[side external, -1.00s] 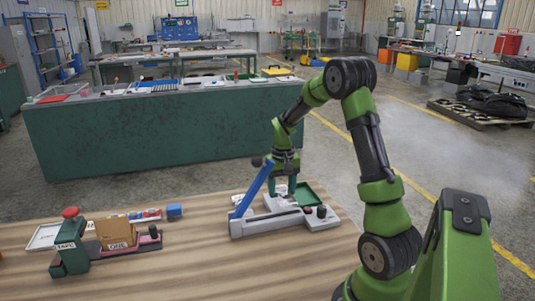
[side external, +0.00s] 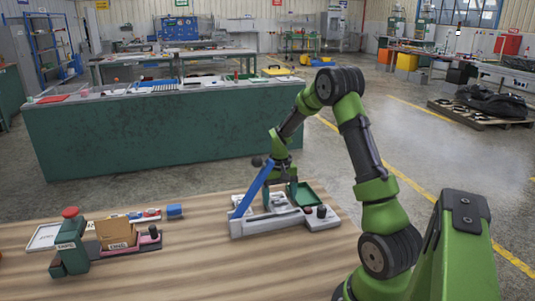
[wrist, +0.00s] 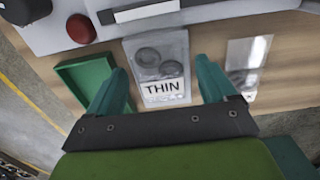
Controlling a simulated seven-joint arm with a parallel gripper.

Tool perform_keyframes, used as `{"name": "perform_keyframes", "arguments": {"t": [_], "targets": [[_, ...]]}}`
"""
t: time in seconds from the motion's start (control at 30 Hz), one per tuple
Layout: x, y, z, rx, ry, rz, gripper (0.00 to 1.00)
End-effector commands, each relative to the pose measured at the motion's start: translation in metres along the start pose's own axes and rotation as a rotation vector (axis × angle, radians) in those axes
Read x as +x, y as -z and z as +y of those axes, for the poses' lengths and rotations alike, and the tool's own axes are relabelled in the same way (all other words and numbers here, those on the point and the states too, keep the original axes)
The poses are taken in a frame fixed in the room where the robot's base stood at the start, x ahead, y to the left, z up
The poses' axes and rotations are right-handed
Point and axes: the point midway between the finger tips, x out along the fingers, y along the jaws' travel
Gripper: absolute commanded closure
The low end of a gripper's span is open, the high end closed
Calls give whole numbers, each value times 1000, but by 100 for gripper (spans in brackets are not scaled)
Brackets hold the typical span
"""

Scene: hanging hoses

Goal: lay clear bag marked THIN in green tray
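The clear bag marked THIN (wrist: 162,62) lies flat on the wooden table in the wrist view, with two round dark shapes inside and a white label. My gripper (wrist: 161,68) is open, with one teal fingertip to each side of the bag. I cannot tell how high the fingertips are above the table. The green tray (wrist: 84,82) lies just left of the left finger and is partly hidden by it. In the side view the green tray (side external: 312,196) is right of my gripper (side external: 283,197), whose fingertips are partly hidden behind the grey device.
Another clear bag (wrist: 246,62) lies right of my gripper. A grey device with a blue lever (side external: 252,190) and dark knob (side external: 322,211) stands in front.

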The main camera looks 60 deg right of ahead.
Motion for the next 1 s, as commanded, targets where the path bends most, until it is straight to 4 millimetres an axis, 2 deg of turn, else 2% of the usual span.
{"name": "perform_keyframes", "arguments": {"t": [0.3, 0.37, 0.47, 0.8, 1.0], "targets": [[-1, 0, 0, 0, 0, 1, 16], [-7, 1, 0, 0, 0, 4, 16], [-23, 1, 0, -1, 0, 6, 16], [-106, 4, 2, -1, 0, 7, 16], [-146, 3, 2, 0, 0, 5, 16]]}}
